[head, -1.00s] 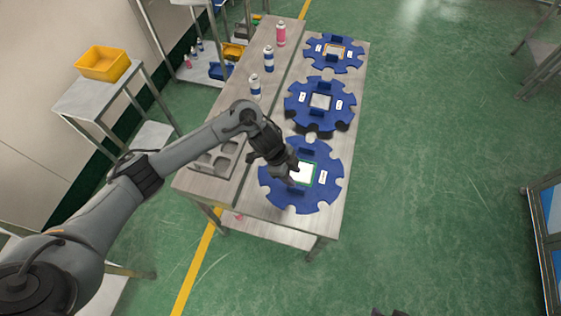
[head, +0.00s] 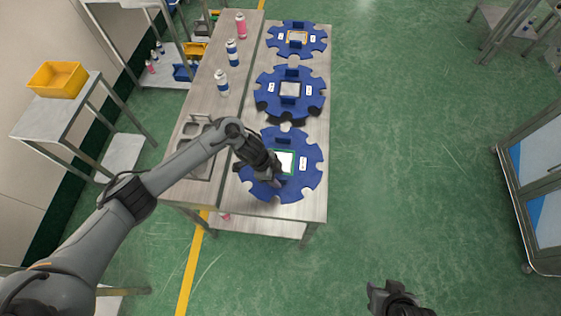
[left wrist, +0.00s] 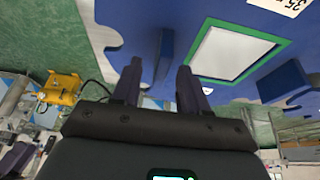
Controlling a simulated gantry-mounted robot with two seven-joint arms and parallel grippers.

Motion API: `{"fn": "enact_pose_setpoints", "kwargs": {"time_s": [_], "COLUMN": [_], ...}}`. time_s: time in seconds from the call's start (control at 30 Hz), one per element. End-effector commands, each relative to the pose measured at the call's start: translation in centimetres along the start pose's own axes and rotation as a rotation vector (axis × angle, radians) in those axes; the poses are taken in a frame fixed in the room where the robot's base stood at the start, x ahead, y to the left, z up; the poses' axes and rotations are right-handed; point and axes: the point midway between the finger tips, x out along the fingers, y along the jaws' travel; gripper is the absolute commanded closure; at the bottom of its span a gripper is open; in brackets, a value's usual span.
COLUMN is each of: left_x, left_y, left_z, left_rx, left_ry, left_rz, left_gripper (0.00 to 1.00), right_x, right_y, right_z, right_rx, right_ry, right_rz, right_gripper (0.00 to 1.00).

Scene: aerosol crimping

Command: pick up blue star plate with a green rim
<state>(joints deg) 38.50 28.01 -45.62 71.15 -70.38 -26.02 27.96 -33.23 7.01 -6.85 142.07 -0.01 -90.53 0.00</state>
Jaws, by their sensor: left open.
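The blue star plate with a green rim (head: 308,180) lies flat at the near end of the table. Its white square centre is framed in green, and a white label sits to the right. My left gripper (head: 270,178) is over the plate's near-left part, hiding some of it. In the left wrist view the plate (left wrist: 115,22) fills the top. A blue upright tab (left wrist: 165,52) on it shows between the two open, empty fingers (left wrist: 158,88); whether they straddle it is unclear. My right gripper (head: 383,296) is at the bottom edge, away from the table; its jaws are unclear.
Two more blue star plates lie farther along the table, one with a grey centre (head: 312,100) and one with an orange rim (head: 309,47). Spray cans (head: 222,84) and a grey tray (head: 202,168) stand to the left.

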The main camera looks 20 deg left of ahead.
Motion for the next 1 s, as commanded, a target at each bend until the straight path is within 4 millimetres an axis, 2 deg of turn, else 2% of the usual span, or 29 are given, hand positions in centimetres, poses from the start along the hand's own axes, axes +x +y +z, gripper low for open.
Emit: {"fn": "enact_pose_setpoints", "kwargs": {"time_s": [0.13,0.4,0.7,1.0], "left_x": [1.21,1.37,1.35,1.25], "left_y": [-0.03,-0.04,-0.04,-0.13], "left_z": [0.05,0.06,0.05,-0.04], "left_rx": [0.000,0.000,0.000,0.001], "left_ry": [-0.001,-0.001,-0.001,0.001], "left_rz": [-0.001,-0.001,-0.001,-0.003], "left_gripper": [0.56,0.56,1.00,1.00], "right_x": [0.25,0.24,0.23,0.21], "right_y": [-0.02,-0.03,-0.07,-0.14], "right_z": [0.09,0.08,0.08,0.05], "right_rx": [0.000,0.000,0.001,0.003], "right_ry": [0.000,0.000,0.000,0.001], "right_rz": [0.000,0.000,-0.002,-0.004], "right_gripper": [0.57,0.57,0.57,0.57]}}
